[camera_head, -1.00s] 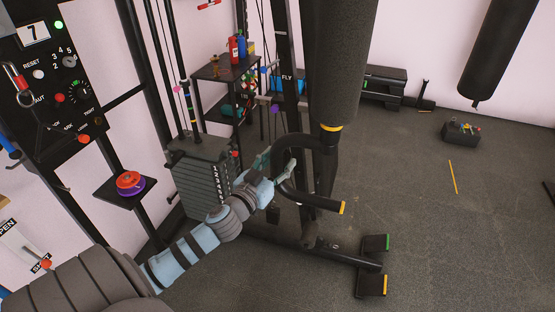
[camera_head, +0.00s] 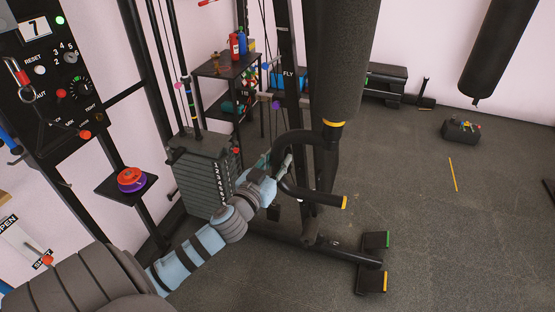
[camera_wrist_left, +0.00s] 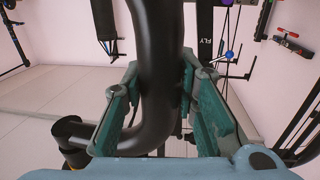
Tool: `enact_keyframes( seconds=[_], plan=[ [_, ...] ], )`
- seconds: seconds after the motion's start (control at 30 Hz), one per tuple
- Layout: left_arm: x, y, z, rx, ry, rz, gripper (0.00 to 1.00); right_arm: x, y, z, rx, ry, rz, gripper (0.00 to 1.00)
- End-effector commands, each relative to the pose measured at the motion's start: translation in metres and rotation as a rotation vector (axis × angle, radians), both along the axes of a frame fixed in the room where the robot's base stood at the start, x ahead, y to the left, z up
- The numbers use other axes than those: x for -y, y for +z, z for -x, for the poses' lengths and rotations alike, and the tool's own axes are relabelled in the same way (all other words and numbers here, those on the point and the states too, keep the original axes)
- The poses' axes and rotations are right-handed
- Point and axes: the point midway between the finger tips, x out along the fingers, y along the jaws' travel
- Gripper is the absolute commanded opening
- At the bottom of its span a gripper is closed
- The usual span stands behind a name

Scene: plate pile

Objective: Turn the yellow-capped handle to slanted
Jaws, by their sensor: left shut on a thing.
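The yellow-capped handle (camera_head: 320,200) is a bent black tube on the weight machine, with a yellow cap (camera_head: 344,202) at its lower right end. Its curved part loops up and left to the upright. My left gripper (camera_head: 279,166) is at the left side of that curve. In the left wrist view, the black tube (camera_wrist_left: 157,60) passes between the two green finger pads of the gripper, which is shut on it. My right gripper is not in view.
The weight stack (camera_head: 203,180) stands just left of the gripper. A padded black column (camera_head: 337,60) hangs above the handle. The machine's foot (camera_head: 373,262) lies below right. A small shelf (camera_head: 126,184) holds red and purple discs. Open floor (camera_head: 450,230) lies to the right.

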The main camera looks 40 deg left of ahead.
Motion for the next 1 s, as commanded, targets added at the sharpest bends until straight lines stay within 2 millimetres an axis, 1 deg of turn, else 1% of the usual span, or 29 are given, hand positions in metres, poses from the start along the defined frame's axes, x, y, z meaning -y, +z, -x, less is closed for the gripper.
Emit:
enact_keyframes(
  seconds=[0.17,0.3,0.7,1.0],
  plan=[
    [0.006,-0.001,0.004,0.003,0.100,0.008,0.00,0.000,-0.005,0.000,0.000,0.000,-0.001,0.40],
    [0.013,-0.002,0.013,0.002,0.210,0.010,0.00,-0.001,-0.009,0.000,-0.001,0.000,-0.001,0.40],
    [0.040,-0.002,0.043,-0.001,0.206,0.004,0.00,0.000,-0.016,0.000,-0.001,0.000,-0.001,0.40],
    [0.055,-0.001,0.053,-0.001,0.205,0.004,0.00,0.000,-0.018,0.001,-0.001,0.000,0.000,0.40]
  ],
)
